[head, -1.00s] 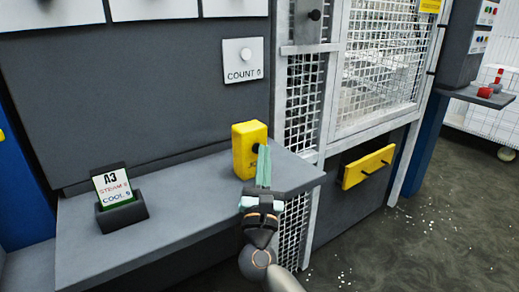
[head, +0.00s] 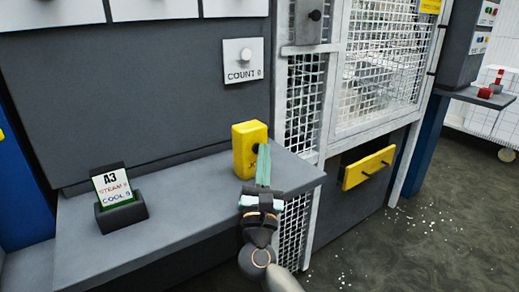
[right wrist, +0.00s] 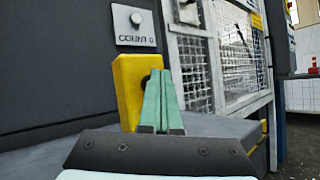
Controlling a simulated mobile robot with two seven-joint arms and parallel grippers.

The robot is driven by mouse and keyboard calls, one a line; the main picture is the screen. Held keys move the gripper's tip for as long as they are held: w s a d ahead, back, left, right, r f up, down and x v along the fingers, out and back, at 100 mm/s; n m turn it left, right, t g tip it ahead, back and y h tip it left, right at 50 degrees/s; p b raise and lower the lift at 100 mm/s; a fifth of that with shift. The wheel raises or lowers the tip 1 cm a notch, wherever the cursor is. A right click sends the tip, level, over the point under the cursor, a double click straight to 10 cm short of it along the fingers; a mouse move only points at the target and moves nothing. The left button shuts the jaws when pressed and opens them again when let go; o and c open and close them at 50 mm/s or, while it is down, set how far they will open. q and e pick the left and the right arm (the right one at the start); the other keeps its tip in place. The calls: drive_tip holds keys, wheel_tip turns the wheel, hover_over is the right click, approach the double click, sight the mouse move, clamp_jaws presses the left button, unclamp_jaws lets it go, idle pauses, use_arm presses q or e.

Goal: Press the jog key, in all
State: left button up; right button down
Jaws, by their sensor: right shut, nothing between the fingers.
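A yellow box (head: 246,152) stands on the grey shelf (head: 190,195), near its right end. A dark round key (head: 256,147) shows on the box's face, partly hidden by my fingers; the lettering below it is mostly covered. My right gripper (head: 263,148) is shut and empty, with its green fingertips at the key. In the right wrist view the fingertips (right wrist: 155,75) overlap the right side of the yellow box (right wrist: 128,85), beside the dark key (right wrist: 145,80). I cannot tell whether they touch it. My left gripper is not in view.
A white panel (head: 243,62) reading COUNT 0, with a round knob, hangs above the box. A card reading A3 (head: 112,186) stands in a dark holder on the shelf's left. A mesh guard (head: 385,60) and a yellow drawer front (head: 368,167) are to the right.

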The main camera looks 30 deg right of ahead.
drive_tip(key=shift+a+f, duration=0.15)
drive_tip(key=shift+f, duration=0.75)
drive_tip(key=shift+s+f, duration=0.2)
drive_tip(key=shift+s, duration=0.2)
drive_tip(key=shift+s+d, duration=0.25)
drive_tip(key=shift+s, duration=0.75)
drive_tip(key=shift+s+d+r, duration=0.1)
drive_tip(key=shift+s+r, duration=0.05)
drive_tip(key=shift+s, duration=0.55)
drive_tip(key=shift+s+d+r, duration=0.1)
drive_tip(key=shift+s, duration=0.6)
drive_tip(key=shift+a, duration=0.1)
